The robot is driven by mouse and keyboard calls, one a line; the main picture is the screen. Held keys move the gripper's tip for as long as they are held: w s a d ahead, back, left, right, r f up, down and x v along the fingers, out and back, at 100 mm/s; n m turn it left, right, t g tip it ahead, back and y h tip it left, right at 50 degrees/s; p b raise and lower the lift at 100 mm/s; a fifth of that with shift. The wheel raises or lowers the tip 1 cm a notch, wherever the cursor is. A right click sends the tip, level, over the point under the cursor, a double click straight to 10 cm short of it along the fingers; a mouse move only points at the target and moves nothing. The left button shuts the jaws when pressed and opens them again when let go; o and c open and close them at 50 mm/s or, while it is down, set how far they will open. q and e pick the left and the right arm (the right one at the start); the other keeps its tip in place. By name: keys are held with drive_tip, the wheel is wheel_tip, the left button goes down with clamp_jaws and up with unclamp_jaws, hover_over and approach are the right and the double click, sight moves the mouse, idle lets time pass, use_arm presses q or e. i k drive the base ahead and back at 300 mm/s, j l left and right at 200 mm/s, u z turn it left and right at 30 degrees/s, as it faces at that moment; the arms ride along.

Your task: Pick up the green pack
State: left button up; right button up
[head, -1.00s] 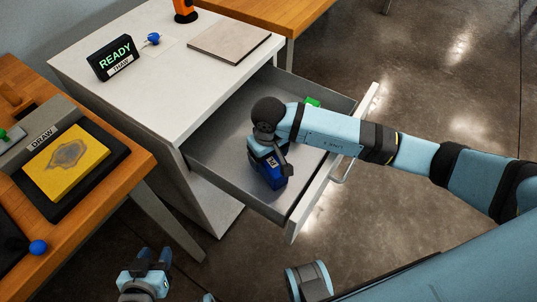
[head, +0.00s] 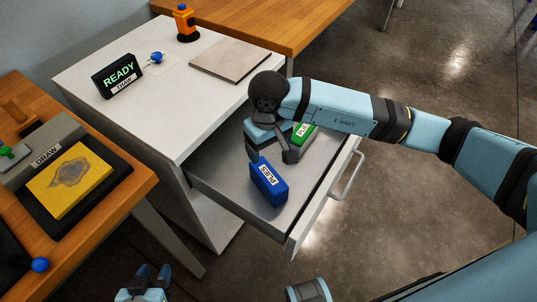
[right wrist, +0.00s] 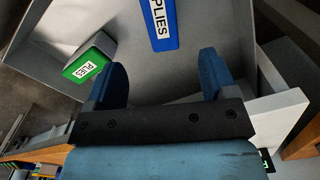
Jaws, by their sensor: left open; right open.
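The green pack (head: 304,133) lies in the open drawer (head: 222,182), partly hidden behind my right arm. In the right wrist view the green pack (right wrist: 89,59) is at the left, outside the fingers, with a white label. A blue pack (head: 267,184) sits nearer the drawer's front side; it also shows at the top of the right wrist view (right wrist: 160,22). My right gripper (head: 271,154) is open and empty above the drawer, beside both packs. My left gripper (head: 153,271) is open and empty at the bottom edge, away from the drawer.
The drawer front with its handle (head: 347,177) borders the packs. The white cabinet top (head: 180,95) holds a READY sign (head: 117,74), a flat board (head: 230,61) and an orange device (head: 185,22).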

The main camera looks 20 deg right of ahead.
sight(304, 133)
drive_tip(key=k, duration=1)
